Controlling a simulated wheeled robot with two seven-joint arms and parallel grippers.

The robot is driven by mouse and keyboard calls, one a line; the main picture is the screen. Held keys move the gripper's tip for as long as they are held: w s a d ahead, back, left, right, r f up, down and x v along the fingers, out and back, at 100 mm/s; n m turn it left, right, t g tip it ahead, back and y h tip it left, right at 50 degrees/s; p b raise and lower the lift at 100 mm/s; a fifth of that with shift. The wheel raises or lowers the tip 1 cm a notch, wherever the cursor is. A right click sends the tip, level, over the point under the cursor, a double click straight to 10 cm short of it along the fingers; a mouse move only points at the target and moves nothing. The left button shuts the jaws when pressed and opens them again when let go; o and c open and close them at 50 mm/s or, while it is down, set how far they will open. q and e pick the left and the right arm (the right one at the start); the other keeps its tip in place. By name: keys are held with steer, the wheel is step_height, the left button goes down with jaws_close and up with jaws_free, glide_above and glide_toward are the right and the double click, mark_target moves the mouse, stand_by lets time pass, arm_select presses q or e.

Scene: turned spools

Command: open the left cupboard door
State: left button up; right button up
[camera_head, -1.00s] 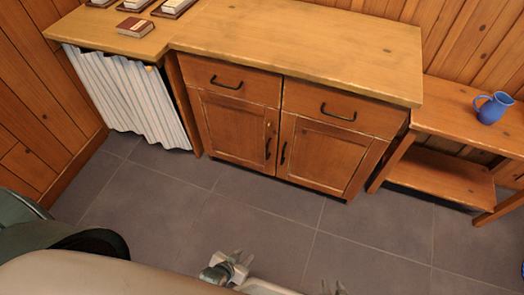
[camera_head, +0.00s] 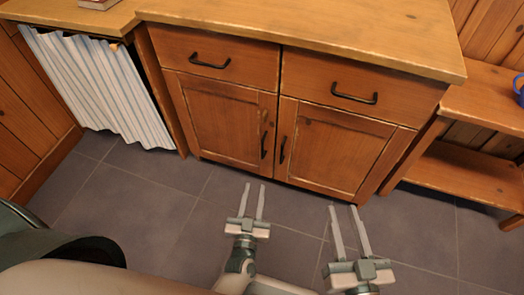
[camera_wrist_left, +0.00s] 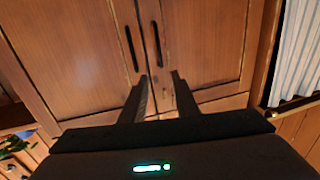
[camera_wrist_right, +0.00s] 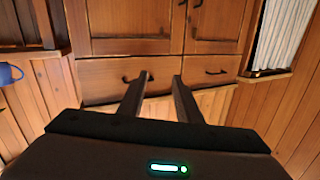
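The left cupboard door (camera_head: 222,118) is a brown wooden panel, closed, below the left drawer. Its black upright handle (camera_head: 264,145) is near its right edge; in the left wrist view the door (camera_wrist_left: 208,40) is on the right, with its handle (camera_wrist_left: 157,46). The closed right door (camera_head: 330,150) has its own handle (camera_head: 283,150) beside it. My left gripper (camera_head: 254,188) is open and empty, short of the cupboard and below the left door's handle in the head view. My right gripper (camera_head: 343,210) is open and empty, in front of the right door.
Two closed drawers with black handles, left (camera_head: 210,64) and right (camera_head: 354,98), sit under the wooden worktop (camera_head: 300,25). A striped curtain (camera_head: 95,85) hangs at left. A low bench (camera_head: 465,175) stands at right. The grey floor (camera_head: 150,205) before the cupboard is clear.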

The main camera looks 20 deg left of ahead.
mark_target(263, 147)
steer(key=shift+r, duration=0.1)
arm_select(q)
steer(key=shift+w, duration=0.1)
